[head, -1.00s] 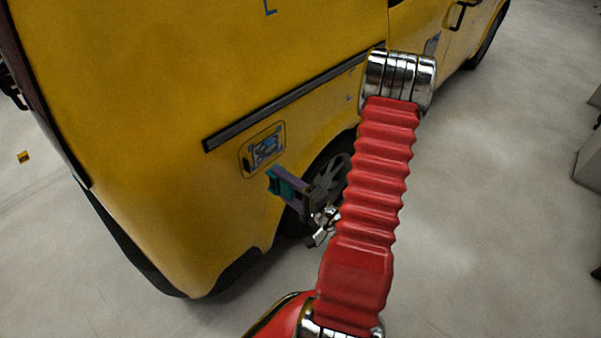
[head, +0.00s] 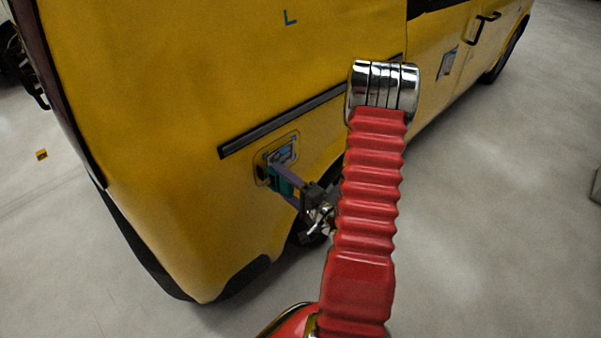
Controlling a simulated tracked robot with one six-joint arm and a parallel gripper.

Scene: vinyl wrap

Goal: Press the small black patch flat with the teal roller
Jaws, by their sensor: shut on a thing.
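My gripper (head: 285,186) is shut on the teal roller (head: 279,187), which shows between its purple-grey fingers. It holds the roller at the lower edge of the framed panel on the yellow van's side. A small black patch (head: 263,173) lies at the left of that panel, just up and left of the roller. The roller overlaps the panel's lower part in the picture. I cannot tell whether it touches the patch or the van. A blue and grey printed piece (head: 282,152) shows on the panel above the fingers.
The yellow van (head: 150,180) fills the left and middle. A dark trim strip (head: 290,110) runs above the panel. The wheel behind my gripper is mostly hidden. A small yellow block (head: 41,154) lies on the floor at far left.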

